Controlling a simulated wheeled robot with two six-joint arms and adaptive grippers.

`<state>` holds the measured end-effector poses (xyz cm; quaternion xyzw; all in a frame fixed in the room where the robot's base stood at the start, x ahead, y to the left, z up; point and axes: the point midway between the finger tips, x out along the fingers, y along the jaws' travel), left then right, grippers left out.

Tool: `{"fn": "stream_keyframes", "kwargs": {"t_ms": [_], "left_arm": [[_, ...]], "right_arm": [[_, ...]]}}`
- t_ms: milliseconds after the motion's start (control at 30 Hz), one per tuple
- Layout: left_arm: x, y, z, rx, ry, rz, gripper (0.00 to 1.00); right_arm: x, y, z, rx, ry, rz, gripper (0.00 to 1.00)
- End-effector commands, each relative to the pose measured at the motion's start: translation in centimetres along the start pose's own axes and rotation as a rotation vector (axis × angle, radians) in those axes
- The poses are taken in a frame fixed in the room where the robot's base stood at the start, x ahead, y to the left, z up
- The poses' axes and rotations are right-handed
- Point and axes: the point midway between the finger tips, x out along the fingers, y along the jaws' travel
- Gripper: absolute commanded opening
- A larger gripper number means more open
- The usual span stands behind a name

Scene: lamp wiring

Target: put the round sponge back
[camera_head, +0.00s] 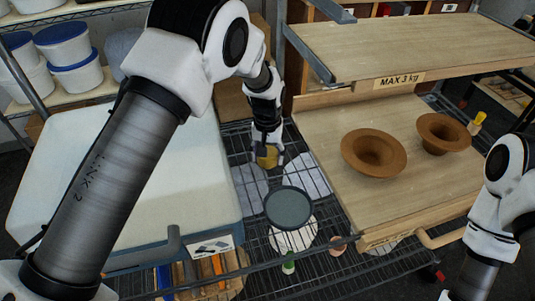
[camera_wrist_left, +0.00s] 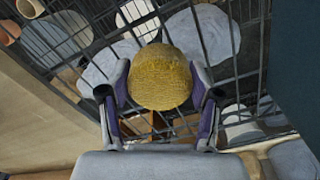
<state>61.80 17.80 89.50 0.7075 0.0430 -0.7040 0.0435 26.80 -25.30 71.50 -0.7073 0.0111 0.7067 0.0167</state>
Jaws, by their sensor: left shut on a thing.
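The round sponge (camera_head: 267,157) is yellow and hangs below my left gripper (camera_head: 267,147), over the dark wire rack (camera_head: 250,212). In the left wrist view the sponge (camera_wrist_left: 160,77) sits between the two fingers of my left gripper (camera_wrist_left: 160,88), which are shut on it. The wire grid shows behind it in that view. I cannot tell how far the sponge is above the rack. My right arm shows at the right edge of the head view, but its gripper is out of view.
A dark grey-green round dish (camera_head: 288,207) is on the near part of the rack. Two brown bowls (camera_head: 373,153) (camera_head: 443,133) stand on the wooden board (camera_head: 430,200) to the right, under a raised shelf (camera_head: 400,45). A large pale block (camera_head: 185,185) lies left of the rack.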

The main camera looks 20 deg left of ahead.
Motion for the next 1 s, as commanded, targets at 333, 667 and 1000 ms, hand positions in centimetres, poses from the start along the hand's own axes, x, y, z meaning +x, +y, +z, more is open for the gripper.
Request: {"fn": "stream_keyframes", "kwargs": {"t_ms": [333, 667, 1000], "left_arm": [[0.3, 0.0, 0.0, 0.000, 0.000, 0.000, 0.88], [-1.5, 0.0, -0.1, 0.000, 0.004, 0.000, 0.88], [-9.9, 0.0, -0.1, 0.000, 0.004, 0.001, 0.88]], "right_arm": [[0.1, 0.0, 0.0, 0.000, 0.000, 0.000, 0.40], [0.4, 0.0, 0.0, 0.000, 0.000, 0.000, 0.40], [1.6, 0.0, 0.0, 0.000, 0.000, 0.000, 0.40]]}}
